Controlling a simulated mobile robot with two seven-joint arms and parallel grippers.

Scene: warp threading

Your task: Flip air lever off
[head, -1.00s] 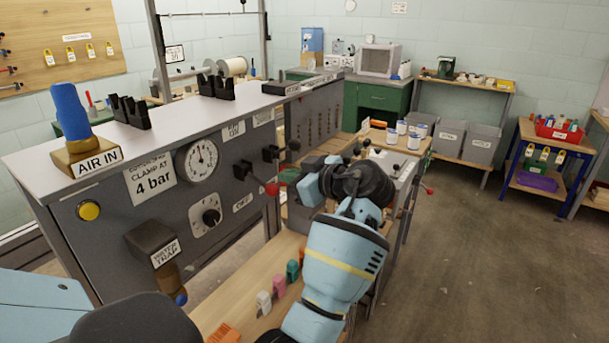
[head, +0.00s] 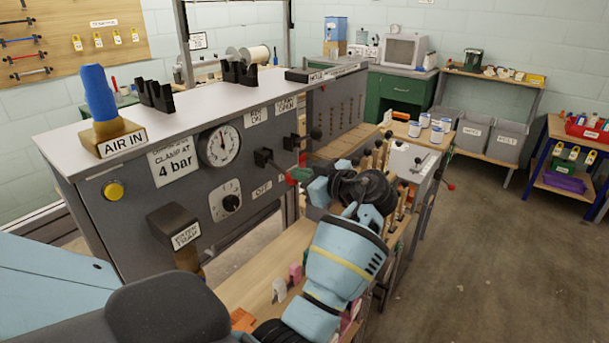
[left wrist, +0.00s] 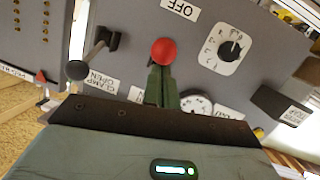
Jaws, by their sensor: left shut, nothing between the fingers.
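The air lever (head: 265,158) sticks out from the grey panel as a dark stem with a red ball knob (head: 291,179), above an OFF label (head: 262,190). In the left wrist view the red knob (left wrist: 164,52) shows nearly end-on, just below the upside-down OFF label (left wrist: 180,9). My left gripper (head: 297,175) is shut and empty, with its green fingers right at the knob. In the left wrist view the fingertips (left wrist: 161,70) meet the knob's lower edge in the picture; I cannot tell whether they touch. The lever's stem is hidden there. My right gripper is not in view.
A second lever with a dark knob (head: 315,132) stands close by, near the CLAMP OPEN label (left wrist: 101,86). The panel carries a gauge (head: 219,145), a dial (head: 227,201) and a protruding water trap (head: 174,232). Wooden-handled tools (head: 378,155) stand just beyond my wrist.

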